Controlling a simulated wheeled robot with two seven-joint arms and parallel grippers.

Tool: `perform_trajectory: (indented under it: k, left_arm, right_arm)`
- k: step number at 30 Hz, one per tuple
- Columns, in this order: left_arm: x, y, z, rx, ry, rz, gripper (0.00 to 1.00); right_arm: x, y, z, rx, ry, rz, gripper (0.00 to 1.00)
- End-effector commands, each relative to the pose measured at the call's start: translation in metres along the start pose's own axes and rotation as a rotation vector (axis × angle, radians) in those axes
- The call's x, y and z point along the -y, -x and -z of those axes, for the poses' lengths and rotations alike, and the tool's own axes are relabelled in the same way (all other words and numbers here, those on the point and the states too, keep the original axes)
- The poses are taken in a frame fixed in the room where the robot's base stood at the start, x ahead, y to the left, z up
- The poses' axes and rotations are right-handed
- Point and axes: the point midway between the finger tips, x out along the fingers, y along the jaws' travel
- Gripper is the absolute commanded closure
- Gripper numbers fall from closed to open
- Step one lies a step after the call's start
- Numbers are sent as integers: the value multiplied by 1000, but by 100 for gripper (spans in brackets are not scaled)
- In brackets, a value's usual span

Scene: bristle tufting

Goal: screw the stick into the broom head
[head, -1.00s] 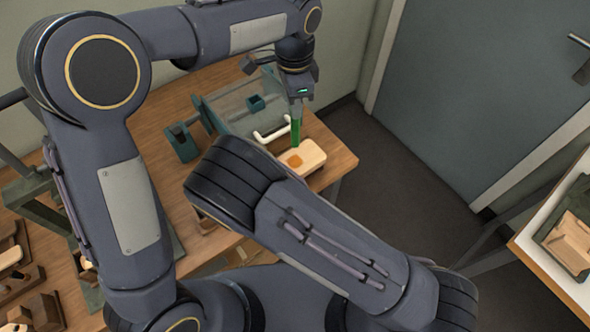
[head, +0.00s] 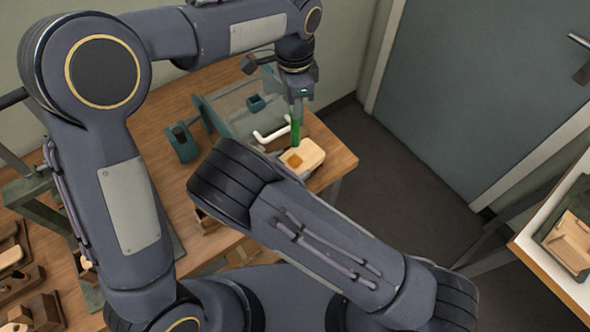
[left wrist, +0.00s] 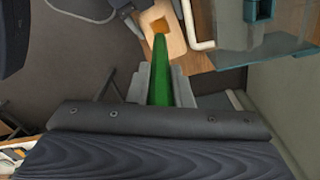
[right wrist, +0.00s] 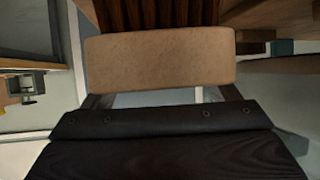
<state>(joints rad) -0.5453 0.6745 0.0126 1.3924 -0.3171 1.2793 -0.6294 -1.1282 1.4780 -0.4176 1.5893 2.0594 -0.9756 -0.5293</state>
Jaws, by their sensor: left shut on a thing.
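My left gripper (head: 297,103) is shut on the green stick (head: 296,130), which points down almost upright. The left wrist view shows the stick (left wrist: 161,75) between the fingers. Below it lies the cream broom head (head: 313,153), with an orange square patch on top. The stick's lower end is at or just above this patch; I cannot tell if they touch. The broom head (left wrist: 178,43) also shows in the left wrist view. My right gripper (right wrist: 162,97) is hidden in the head view; its fingers are wide apart by a tan block (right wrist: 160,57) with dark brown ribs behind.
The wooden table (head: 340,165) has a white bent handle (head: 272,132), a clear panel and teal fixtures (head: 182,142) behind the broom head. Wooden blocks (head: 38,312) lie at lower left. Another table (head: 552,272) stands at right. Open floor lies between. My right arm crosses the front.

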Motion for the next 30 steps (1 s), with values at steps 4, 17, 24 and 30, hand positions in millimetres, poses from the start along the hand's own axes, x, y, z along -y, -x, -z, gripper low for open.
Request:
perform_trajectory:
  k: [4, 17, 24, 30]
  left_arm:
    - [0, 0, 0, 0, 0, 0, 100]
    - [0, -47, -2, 2, 0, -1, 100]
    - [1, -50, -2, 1, 0, 0, 100]
    - [1, -50, -2, 0, 0, 0, 100]
  right_arm:
    - [0, 0, -1, 1, 2, 0, 60]
    - [0, 0, -1, 2, 2, 1, 62]
    - [0, 0, -1, 3, 2, 1, 62]
    - [0, 0, -2, 3, 2, 1, 62]
